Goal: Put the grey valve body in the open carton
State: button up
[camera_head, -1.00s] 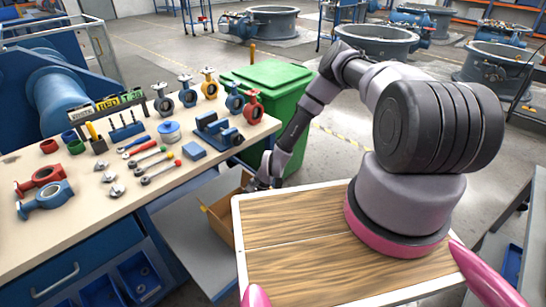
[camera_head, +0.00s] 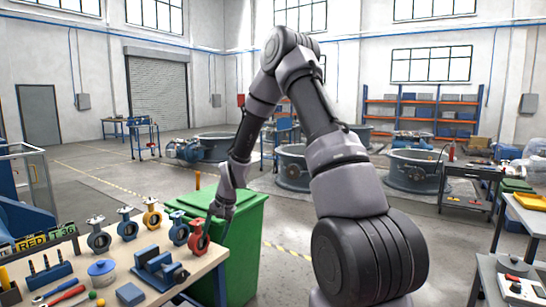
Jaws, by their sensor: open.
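The grey valve body (camera_head: 98,236) stands upright at the left end of a row of valves on the workbench (camera_head: 205,262). My gripper (camera_head: 212,234) points down by the bench's right end, close to the red valve (camera_head: 197,236) in the picture. Its fingers are small and dark, and I cannot tell whether they touch anything. It is open and well to the right of the grey valve body. The open carton is out of view now.
Blue (camera_head: 127,226), yellow (camera_head: 152,214) and another blue valve (camera_head: 178,229) stand between the grey and red ones. A blue vise (camera_head: 159,268) and a round blue tin (camera_head: 102,272) are in front. A green bin (camera_head: 243,245) stands behind my gripper.

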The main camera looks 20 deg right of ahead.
jog(key=s+d+r+t+h, duration=0.1)
jog(key=s+d+r, duration=0.15)
jog(key=r, duration=0.55)
jog(key=s+d+r+n+t, duration=0.1)
jog(key=s+r, duration=0.3)
jog(key=r, duration=0.5)
jog(key=s+d+r+h, duration=0.15)
jog(key=s+r, duration=0.25)
jog(key=r, duration=0.4)
jog(key=s+d+r+t, duration=0.1)
jog(key=s+d+r, duration=0.1)
jog(key=s+r, duration=0.3)
jog(key=s+d+r+t+y, duration=0.1)
jog(key=s+r, duration=0.4)
jog(key=s, duration=0.7)
jog(key=shift+s+d+t, duration=0.3)
jog(key=shift+d+t, duration=0.2)
jog(key=shift+d, duration=0.1)
jog(key=shift+r, duration=0.1)
jog(key=shift+c, duration=0.3)
